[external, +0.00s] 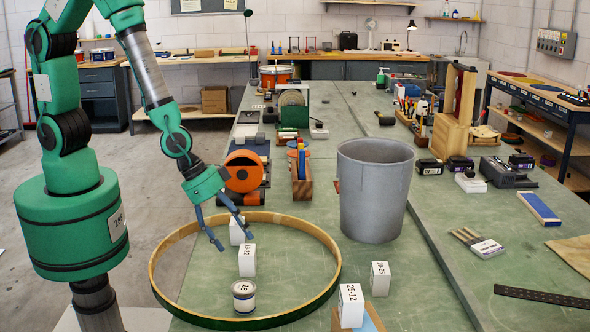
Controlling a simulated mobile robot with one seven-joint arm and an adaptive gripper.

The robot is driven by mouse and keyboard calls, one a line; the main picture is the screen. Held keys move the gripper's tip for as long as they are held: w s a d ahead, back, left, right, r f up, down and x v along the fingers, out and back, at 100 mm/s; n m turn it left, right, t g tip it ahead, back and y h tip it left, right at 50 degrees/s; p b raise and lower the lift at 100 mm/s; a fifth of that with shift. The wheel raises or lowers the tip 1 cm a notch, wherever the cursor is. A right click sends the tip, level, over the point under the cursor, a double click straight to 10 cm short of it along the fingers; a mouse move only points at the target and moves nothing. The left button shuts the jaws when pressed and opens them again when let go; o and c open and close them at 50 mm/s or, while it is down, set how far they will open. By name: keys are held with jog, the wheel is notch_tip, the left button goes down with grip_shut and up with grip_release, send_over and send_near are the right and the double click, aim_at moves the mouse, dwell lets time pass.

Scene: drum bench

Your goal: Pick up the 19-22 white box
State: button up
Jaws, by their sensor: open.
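A white box whose small label appears to read 19-22 (247,262) stands upright inside a large wooden hoop (325,284) on the green bench. Another white box (236,236) stands just behind it, partly covered by a finger, its label unreadable. My gripper (231,238) is open and points down over the hoop's back left part. Its blue fingers are beside the rear box in the picture, above and left of the 19-22 box. Contact with either box cannot be told. Nothing is seen held.
A white can marked 16 (244,297) stands inside the hoop. Outside it are a box marked 25-12 (351,306), a smaller white box (380,279) and a grey bucket (374,190). An orange reel (242,171) stands behind the hoop.

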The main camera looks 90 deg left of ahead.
aim_at(246, 249)
jog(key=shift+b+x, duration=1.3)
jog(key=shift+x, duration=1.3)
jog(key=shift+s, duration=0.1)
jog(key=c, duration=1.3)
jog(key=shift+r+p, duration=1.25)
jog(key=shift+r, duration=0.65)
jog(key=s+a, duration=0.1)
jog(key=s, duration=0.4)
jog(key=s+a, duration=0.2)
jog(key=s, duration=0.3)
jog(key=s+a+r, duration=0.1)
jog(key=s+a, duration=0.1)
jog(key=s, duration=0.3)
jog(key=shift+a, duration=0.15)
